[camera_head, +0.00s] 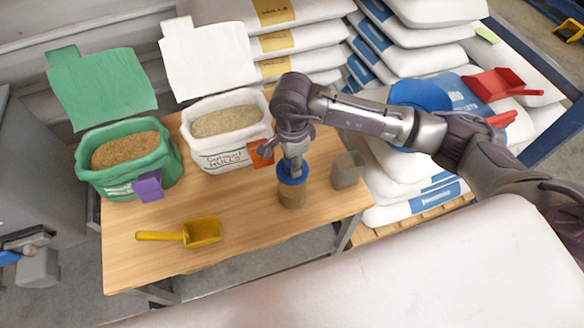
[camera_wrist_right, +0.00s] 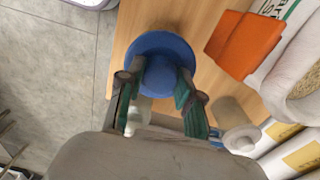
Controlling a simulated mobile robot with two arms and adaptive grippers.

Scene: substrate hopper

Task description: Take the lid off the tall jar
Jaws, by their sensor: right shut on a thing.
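The tall jar (camera_head: 292,196) stands upright on the wooden table, with brownish contents showing through its side. Its round blue lid (camera_head: 292,178) shows at the jar's top. My right gripper (camera_head: 294,167) points down from above and is shut on the lid. In the right wrist view the two fingers (camera_wrist_right: 158,84) grip the raised knob in the middle of the blue lid (camera_wrist_right: 163,42), which hides the jar there. I see no clear gap between lid and jar. My left gripper is not in view.
The wooden table (camera_head: 245,232) also holds a grey container (camera_head: 348,169) close right of the jar, a yellow scoop (camera_head: 203,232), an open green sack (camera_head: 127,166) and an open white sack (camera_head: 222,141). Stacked bags stand behind and right.

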